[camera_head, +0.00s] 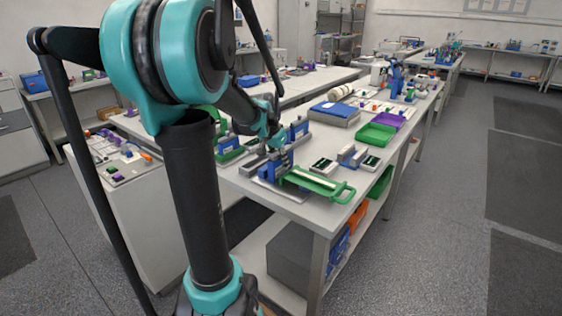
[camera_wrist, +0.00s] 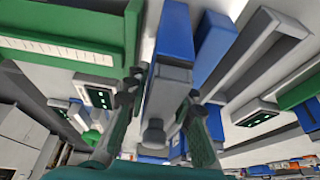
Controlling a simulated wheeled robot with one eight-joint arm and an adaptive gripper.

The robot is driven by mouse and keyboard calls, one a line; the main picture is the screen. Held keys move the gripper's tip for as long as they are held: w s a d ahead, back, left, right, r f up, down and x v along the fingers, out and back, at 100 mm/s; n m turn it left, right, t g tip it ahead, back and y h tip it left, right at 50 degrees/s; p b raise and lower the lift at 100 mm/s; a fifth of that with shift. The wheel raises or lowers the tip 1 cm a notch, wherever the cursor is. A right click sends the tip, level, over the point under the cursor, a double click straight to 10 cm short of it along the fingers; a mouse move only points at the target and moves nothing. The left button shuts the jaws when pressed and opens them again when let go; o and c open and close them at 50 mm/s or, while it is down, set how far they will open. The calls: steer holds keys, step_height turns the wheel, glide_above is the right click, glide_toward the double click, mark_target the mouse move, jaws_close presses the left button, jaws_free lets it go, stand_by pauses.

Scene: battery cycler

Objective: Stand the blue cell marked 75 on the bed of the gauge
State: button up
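My gripper (camera_head: 272,138) points down over the near end of the workbench. In the wrist view, a blue cell with a grey end and a round terminal (camera_wrist: 167,88) lies between the two fingers of my gripper (camera_wrist: 160,100). The fingertips are close to its two sides; whether they press on it is not clear. No number can be read on it. In the head view, a blue block (camera_head: 275,168) is just below my gripper, over a flat metal plate (camera_head: 283,191). I cannot tell for sure which fixture is the gauge or its bed.
A green tray with a handle (camera_head: 318,184) lies right of the plate, near the bench edge. Small dark-faced devices (camera_head: 322,164) stand behind it. Green (camera_head: 376,134) and purple (camera_head: 389,119) bins and a blue-topped box (camera_head: 334,112) stand farther back. Another blue cell (camera_wrist: 215,42) is close beside in the wrist view.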

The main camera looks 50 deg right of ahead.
stand_by(0.3)
steer(key=v, duration=1.2)
steer(key=shift+r, duration=0.15)
steer(key=w+a+f+n+t, duration=0.1)
steer(key=w+a+f+n, duration=0.25)
steer(key=a, duration=0.35)
steer(key=w+a+f+n+t+y, duration=0.1)
steer(key=w+a+f+n, duration=0.1)
steer(key=a+f, duration=0.4)
steer(key=w+a+f+n+t, duration=0.1)
steer(key=w+a+f+n, duration=0.2)
steer(key=a, duration=0.5)
steer(key=s+a+f+n+y, duration=0.1)
steer(key=s+a+f+n, duration=0.1)
steer(key=a, duration=0.5)
steer(key=s+a+f+n+y, duration=0.1)
steer(key=s+a+f+n, duration=0.1)
steer(key=a+f, duration=0.3)
steer(key=s+a+f+n+y, duration=0.1)
steer(key=a+f+n, duration=0.3)
steer(key=a, duration=0.5)
steer(key=shift+s+f+n+t, duration=0.25)
steer(key=shift+s+t, duration=0.15)
steer(key=shift+s, duration=0.4)
steer(key=shift+r, duration=0.1)
